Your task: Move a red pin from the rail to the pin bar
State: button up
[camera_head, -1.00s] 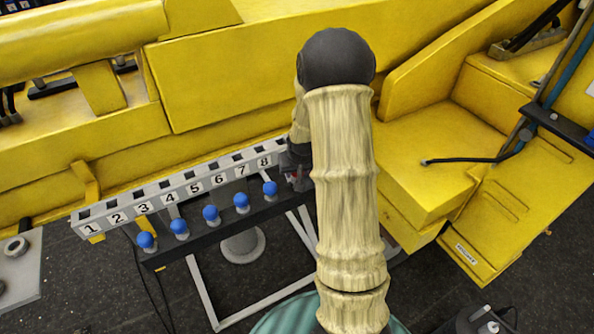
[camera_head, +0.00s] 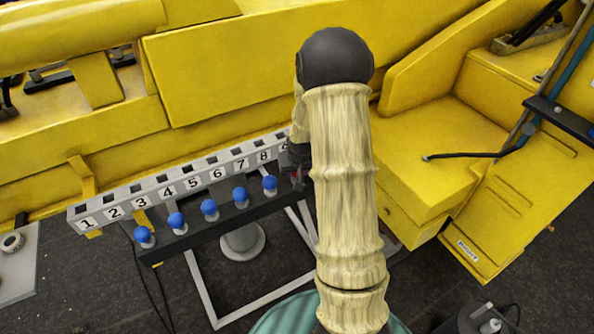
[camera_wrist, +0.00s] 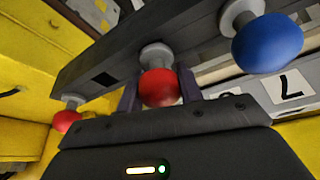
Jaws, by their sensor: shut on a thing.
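My gripper (camera_wrist: 160,98) is shut on a red pin (camera_wrist: 160,84), with one finger on each side of its round head. The pin's pale collar is against the dark bar (camera_wrist: 105,62), so the pin appears seated there. A second red pin (camera_wrist: 66,121) is on the same bar at the left of the wrist view, and a blue pin (camera_wrist: 268,43) is at the right. In the head view, the dark bar (camera_head: 225,221) runs in front of a grey numbered bar (camera_head: 127,201) with square holes. My arm hides most of my gripper (camera_head: 297,172) there.
Several blue pins (camera_head: 210,208) stand along the dark bar, left of my gripper. A large yellow machine (camera_head: 250,75) lies behind the bars, and its yellow body (camera_head: 425,150) fills the right. A grey plate (camera_head: 20,265) is at the far left.

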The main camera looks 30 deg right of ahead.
jog(key=o, duration=1.2)
jog(key=b+v, duration=0.3)
jog(key=v, duration=1.4)
jog(key=shift+s+r, duration=0.2)
jog(key=shift+a, duration=0.1)
jog(key=s+a+f+n, duration=0.1)
jog(key=s+a+f, duration=0.2)
jog(key=s+a, duration=0.3)
jog(key=s+a+f+n+g+y, duration=0.1)
jog(key=s+a+f+n, duration=0.1)
jog(key=s+a+f, duration=0.2)
jog(key=s+a, duration=0.3)
jog(key=shift+a+f+g, duration=0.3)
jog(key=shift+a, duration=0.05)
